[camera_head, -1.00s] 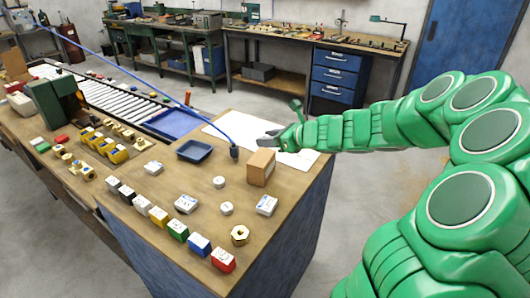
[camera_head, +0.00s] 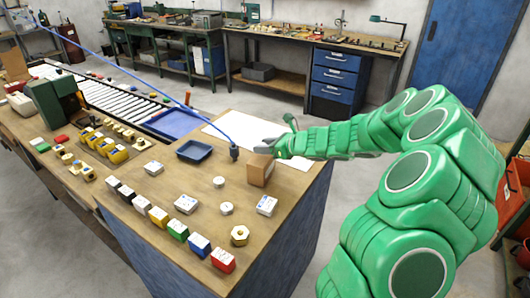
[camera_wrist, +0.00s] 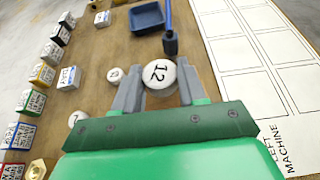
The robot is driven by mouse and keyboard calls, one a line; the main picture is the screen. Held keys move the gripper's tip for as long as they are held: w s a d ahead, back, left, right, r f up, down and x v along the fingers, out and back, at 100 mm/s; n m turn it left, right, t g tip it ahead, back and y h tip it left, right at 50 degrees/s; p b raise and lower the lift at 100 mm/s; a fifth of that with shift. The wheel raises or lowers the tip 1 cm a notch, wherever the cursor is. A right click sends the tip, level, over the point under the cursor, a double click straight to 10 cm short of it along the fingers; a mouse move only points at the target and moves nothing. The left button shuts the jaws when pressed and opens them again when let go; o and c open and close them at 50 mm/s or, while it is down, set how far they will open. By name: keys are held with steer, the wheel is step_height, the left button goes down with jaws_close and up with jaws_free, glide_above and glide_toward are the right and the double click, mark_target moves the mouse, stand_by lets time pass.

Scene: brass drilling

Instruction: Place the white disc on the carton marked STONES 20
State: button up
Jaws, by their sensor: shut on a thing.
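My gripper (camera_head: 264,146) is just above a brown carton (camera_head: 259,173) in the head view, near the right side of the bench. In the wrist view my gripper (camera_wrist: 157,84) is shut on a white disc (camera_wrist: 157,73) marked 12, held between the fingertips. Whether disc and carton touch cannot be told.
Two more white discs (camera_head: 219,182) (camera_head: 226,208) lie left of the carton. A blue tray (camera_head: 194,151) and a dark post with a blue rod (camera_head: 234,152) stand behind. White boxes (camera_head: 186,204) and a row of coloured blocks (camera_head: 178,230) fill the front. A white sheet (camera_head: 300,160) lies behind the carton.

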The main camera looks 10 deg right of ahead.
steer(key=shift+f, duration=1.15)
steer(key=shift+f, duration=0.15)
steer(key=o, duration=1)
steer(key=shift+r, duration=0.2)
steer(key=shift+v, duration=6)
